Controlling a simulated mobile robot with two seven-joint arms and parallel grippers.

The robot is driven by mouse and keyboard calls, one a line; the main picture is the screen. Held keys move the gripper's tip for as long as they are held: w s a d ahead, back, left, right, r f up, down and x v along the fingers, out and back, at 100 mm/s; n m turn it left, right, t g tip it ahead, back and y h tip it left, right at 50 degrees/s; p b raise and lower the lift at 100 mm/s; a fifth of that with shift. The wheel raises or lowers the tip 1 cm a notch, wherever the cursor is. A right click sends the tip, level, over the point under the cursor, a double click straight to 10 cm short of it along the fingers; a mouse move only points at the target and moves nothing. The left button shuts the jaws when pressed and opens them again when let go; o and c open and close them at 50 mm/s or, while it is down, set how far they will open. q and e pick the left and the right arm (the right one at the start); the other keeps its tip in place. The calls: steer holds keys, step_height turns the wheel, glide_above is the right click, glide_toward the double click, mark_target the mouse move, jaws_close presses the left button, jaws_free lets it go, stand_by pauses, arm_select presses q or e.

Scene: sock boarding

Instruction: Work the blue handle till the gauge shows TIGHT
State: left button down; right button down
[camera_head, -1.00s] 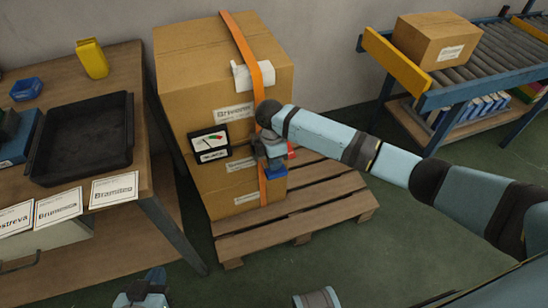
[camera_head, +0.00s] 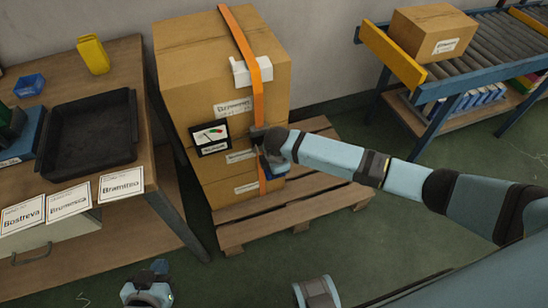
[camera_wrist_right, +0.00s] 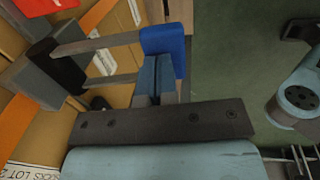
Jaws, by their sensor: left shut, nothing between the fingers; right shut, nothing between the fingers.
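The blue handle (camera_wrist_right: 163,42) shows in the right wrist view, on grey metal bars that run left to a dark ratchet body (camera_wrist_right: 58,66). My right gripper (camera_wrist_right: 158,68) is shut and empty, its fingertips right up against the handle; whether they press on it I cannot tell. In the head view my right gripper (camera_head: 272,160) is at the orange strap (camera_head: 257,85) and hides most of the ratchet and handle. The gauge (camera_head: 210,137) is on the box front to its left; its needle is too small to read surely. My left gripper (camera_head: 155,276) is shut, low at the bottom edge, away from the boxes.
The strapped cartons (camera_head: 205,60) stand on a wooden pallet (camera_head: 240,234). A bench with a black tray (camera_head: 88,135) and printed cards (camera_head: 70,203) is at the left. A roller conveyor (camera_head: 490,55) with a box is at the right. Green floor is open in front of the pallet.

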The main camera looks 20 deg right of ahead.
arm_select(q)
steer(key=shift+r, duration=0.1)
arm_select(e)
steer(key=shift+s+f+t, duration=0.15)
steer(key=shift+f+t, duration=0.65)
steer(key=shift+f, duration=0.1)
arm_select(q)
steer(key=shift+s, duration=0.1)
arm_select(e)
steer(key=shift+f, duration=0.1)
